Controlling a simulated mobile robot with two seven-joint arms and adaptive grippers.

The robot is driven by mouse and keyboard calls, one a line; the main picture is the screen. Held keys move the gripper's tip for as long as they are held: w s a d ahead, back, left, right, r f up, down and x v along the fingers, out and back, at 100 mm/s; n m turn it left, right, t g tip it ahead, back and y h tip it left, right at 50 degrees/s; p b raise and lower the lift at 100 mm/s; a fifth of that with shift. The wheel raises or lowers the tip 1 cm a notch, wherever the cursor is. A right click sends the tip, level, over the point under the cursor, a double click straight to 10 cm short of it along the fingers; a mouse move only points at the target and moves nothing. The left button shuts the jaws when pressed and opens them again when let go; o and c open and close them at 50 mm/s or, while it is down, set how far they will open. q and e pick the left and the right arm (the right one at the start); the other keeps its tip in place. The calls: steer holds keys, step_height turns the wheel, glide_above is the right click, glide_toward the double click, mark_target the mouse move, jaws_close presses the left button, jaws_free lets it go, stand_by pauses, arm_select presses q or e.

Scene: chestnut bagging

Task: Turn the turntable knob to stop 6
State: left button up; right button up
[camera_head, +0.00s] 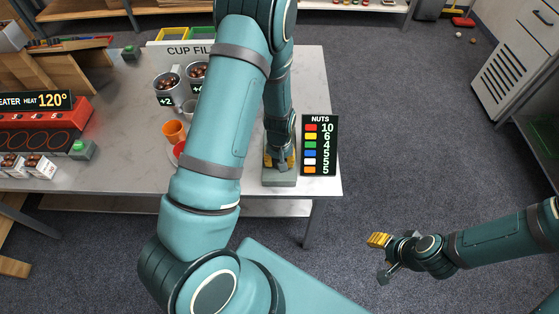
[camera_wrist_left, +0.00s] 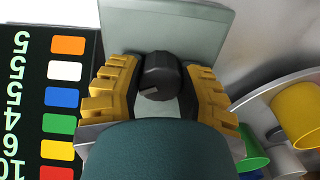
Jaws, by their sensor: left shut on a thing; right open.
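The black round knob (camera_wrist_left: 158,74) sits on a grey-green box, seen in the left wrist view (camera_wrist_left: 190,24) and in the head view (camera_head: 279,180). My left gripper (camera_head: 281,160) points down over this box. In the left wrist view its yellow fingers (camera_wrist_left: 160,88) are on both sides of the knob, shut on it. A pale notch shows on the knob; its stop number cannot be read. The grey rim of what seems to be the turntable (camera_wrist_left: 255,103) shows with coloured cups; my left arm hides most of it in the head view. My right gripper (camera_head: 381,258) is open and empty.
A black NUTS board (camera_head: 320,145) stands beside the box, listing colours and numbers. Left of my arm are an orange cup (camera_head: 174,131), metal cups of nuts (camera_head: 167,87), a green button (camera_head: 82,149) and a red heater (camera_head: 40,126). Open floor lies around my right gripper.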

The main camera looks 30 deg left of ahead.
arm_select(q)
steer(key=shift+m, duration=1.1)
steer(key=o, duration=1.2)
steer(key=shift+o, duration=0.2)
step_height(320, 180, up, 12)
